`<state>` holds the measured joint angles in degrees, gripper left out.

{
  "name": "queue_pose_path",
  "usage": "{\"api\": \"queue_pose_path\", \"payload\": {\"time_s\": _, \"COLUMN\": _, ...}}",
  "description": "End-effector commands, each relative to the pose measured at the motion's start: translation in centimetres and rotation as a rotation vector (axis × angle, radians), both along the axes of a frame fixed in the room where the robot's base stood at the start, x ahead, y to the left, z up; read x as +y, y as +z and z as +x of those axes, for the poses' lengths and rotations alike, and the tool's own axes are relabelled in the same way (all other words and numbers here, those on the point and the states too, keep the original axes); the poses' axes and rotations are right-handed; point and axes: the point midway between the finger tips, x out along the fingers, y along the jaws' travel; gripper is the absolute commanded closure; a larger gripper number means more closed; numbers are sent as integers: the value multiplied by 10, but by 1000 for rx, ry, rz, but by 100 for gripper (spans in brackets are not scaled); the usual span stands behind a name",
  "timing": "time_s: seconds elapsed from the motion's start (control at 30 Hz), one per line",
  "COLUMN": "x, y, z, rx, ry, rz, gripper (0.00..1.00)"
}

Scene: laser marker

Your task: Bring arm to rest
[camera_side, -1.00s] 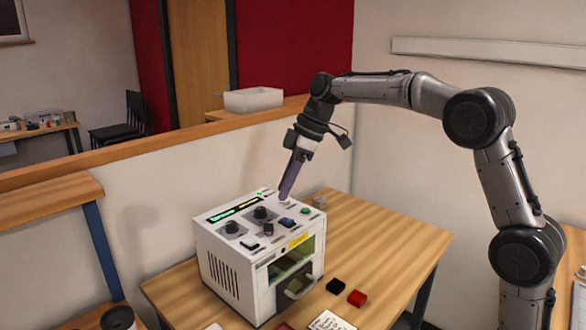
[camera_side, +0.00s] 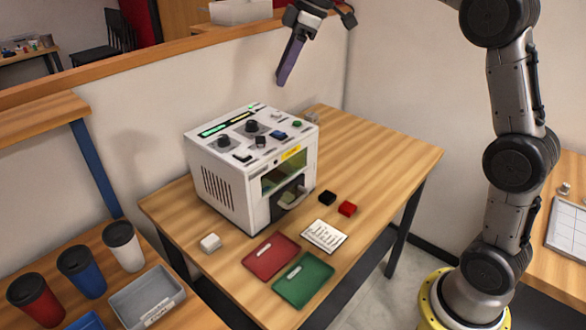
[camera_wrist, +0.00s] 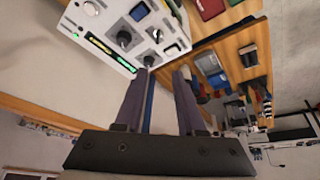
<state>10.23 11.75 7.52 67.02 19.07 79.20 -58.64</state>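My gripper (camera_side: 281,80) has purple fingers that point down. It hangs in the air above the back of the white laser marker (camera_side: 222,186), apart from it. In the wrist view my gripper (camera_wrist: 161,72) shows two fingers apart with nothing held between them. The marker's top panel carries dark knobs, buttons and lit green displays; it also shows in the wrist view (camera_wrist: 100,22). The marker's front has a window and a handle.
Several cups and a grey bin (camera_side: 140,290) stand lower left.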

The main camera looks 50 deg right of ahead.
Motion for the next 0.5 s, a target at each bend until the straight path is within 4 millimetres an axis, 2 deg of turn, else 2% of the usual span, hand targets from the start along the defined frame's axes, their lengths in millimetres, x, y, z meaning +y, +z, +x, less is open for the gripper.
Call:
{"api": "queue_pose_path", "payload": {"time_s": 0.03, "x": 7, "y": 17, "z": -12, "rx": -32, "ry": 12, "rz": -6, "gripper": 61}}
{"api": "queue_pose_path", "payload": {"time_s": 0.1, "x": 17, "y": 33, "z": -36, "rx": -56, "ry": 27, "rz": -17, "gripper": 61}}
{"api": "queue_pose_path", "payload": {"time_s": 0.23, "x": 31, "y": 47, "z": -93, "rx": -87, "ry": 9, "rz": -42, "gripper": 61}}
{"api": "queue_pose_path", "payload": {"time_s": 0.37, "x": 38, "y": 40, "z": -150, "rx": -99, "ry": -73, "rz": -54, "gripper": 61}}
{"api": "queue_pose_path", "payload": {"time_s": 0.5, "x": 39, "y": 16, "z": -207, "rx": -107, "ry": -198, "rz": -52, "gripper": 61}}
